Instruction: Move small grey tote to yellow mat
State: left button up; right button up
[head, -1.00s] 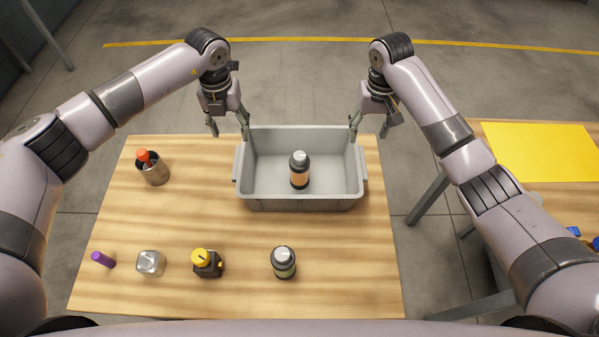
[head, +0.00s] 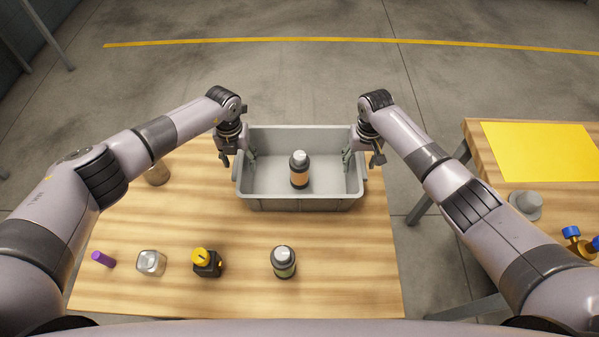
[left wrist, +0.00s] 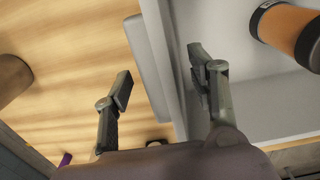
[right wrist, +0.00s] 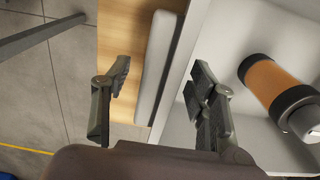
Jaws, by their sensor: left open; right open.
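The small grey tote (head: 300,203) stands on the wooden table with an orange-and-black spray can (head: 299,171) upright inside it. My left gripper (head: 238,158) is open at the tote's left wall, one finger inside and one outside. The left wrist view shows its fingers astride the wall (left wrist: 165,60), apart from it. My right gripper (head: 361,160) is open at the right wall in the same way, and the right wrist view shows its fingers astride that wall (right wrist: 180,70). The yellow mat (head: 543,151) lies bare on a second table at the right.
A green-labelled can (head: 283,263), a yellow-and-black item (head: 206,263), a metal box (head: 151,263) and a purple cylinder (head: 103,259) stand along the front. A metal cup (head: 157,173) is partly hidden by my left arm. A grey round item (head: 526,204) and a blue-knobbed fitting (head: 578,243) sit near the mat.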

pick_arm(q)
grip_shut()
pick_arm(e)
grip_shut()
dwell(0.7)
